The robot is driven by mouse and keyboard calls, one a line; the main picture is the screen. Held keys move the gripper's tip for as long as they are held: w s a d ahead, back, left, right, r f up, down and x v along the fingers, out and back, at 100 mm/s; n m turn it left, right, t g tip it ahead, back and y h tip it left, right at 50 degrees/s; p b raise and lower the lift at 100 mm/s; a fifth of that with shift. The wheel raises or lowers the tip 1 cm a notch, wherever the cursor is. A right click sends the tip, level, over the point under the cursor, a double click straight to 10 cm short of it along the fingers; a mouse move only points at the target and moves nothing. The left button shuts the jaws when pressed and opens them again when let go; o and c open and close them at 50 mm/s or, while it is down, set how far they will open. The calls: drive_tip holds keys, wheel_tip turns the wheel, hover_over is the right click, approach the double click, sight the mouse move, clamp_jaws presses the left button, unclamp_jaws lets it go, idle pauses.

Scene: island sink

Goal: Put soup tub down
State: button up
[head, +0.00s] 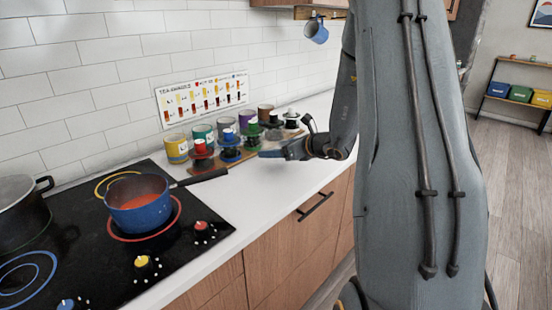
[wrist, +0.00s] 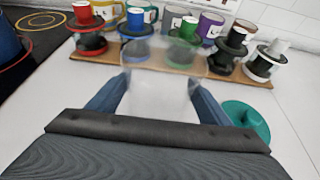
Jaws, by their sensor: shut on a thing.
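The soup tub (wrist: 160,85) is a clear, see-through container between the fingers in the wrist view, with its rim toward the far side. My gripper (wrist: 158,92) is shut on it, one blue-grey finger on each side. The counter shows through the tub, and I cannot tell whether its base touches the surface. In the head view my gripper (head: 266,154) is low over the white counter (head: 232,192), to the right of the pan handle; the tub is hard to make out there.
A round teal thing (wrist: 247,119) lies on the counter right of my gripper. A blue pot (head: 143,212) of red soup sits on the black hob (head: 90,270) at left.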

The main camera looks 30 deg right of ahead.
sight(276, 160)
drive_tip(key=shift+f+p, duration=0.4)
drive_tip(key=shift+f, duration=1.6)
drive_tip(key=shift+f, duration=0.2)
drive_tip(key=o, duration=1)
drive_tip(key=shift+o, duration=0.2)
drive_tip(key=shift+r, duration=0.2)
drive_tip(key=shift+s+d+r, duration=0.1)
drive_tip(key=shift+s+d, duration=0.05)
drive_tip(key=shift+s, duration=0.1)
drive_tip(key=b+v, duration=0.2)
drive_tip(key=v, duration=0.9)
drive_tip(key=shift+s+r, duration=0.1)
drive_tip(key=shift+s, duration=0.1)
